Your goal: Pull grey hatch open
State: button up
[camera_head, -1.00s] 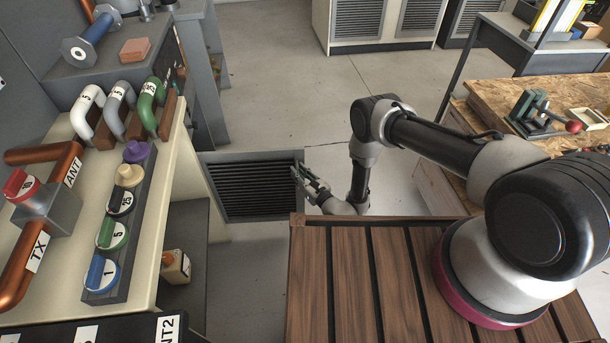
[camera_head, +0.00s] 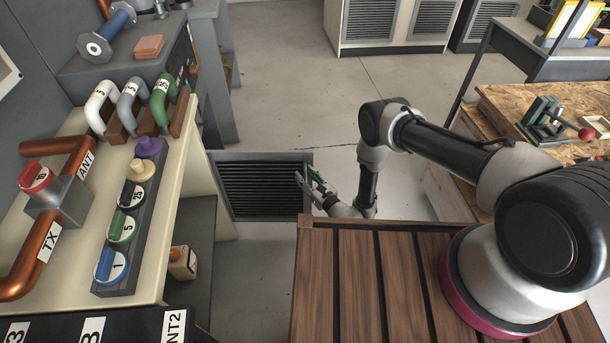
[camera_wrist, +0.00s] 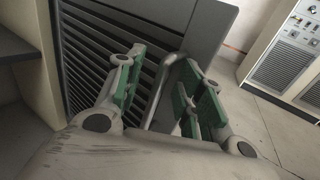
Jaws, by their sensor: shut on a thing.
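The grey hatch (camera_head: 262,158) is a panel with black louvres, low down beyond the bench end in the head view. In the wrist view its grey frame (camera_wrist: 208,22) and dark slats fill the upper left and middle. My gripper (camera_head: 303,182) is at the right part of the hatch. In the wrist view my gripper (camera_wrist: 160,82) has its green-padded fingers on either side of a light grey handle and is shut on it. The fingers hide part of the handle. I cannot tell how far the hatch stands open.
A bench with coloured knobs (camera_head: 122,228) and looped handles (camera_head: 130,105) stands at left. A wooden workbench (camera_head: 500,100) is at right. Grey floor (camera_head: 290,90) is clear behind the hatch.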

jog(key=v, duration=1.1)
jog(key=shift+w+d, duration=0.1)
jog(key=shift+w, duration=0.05)
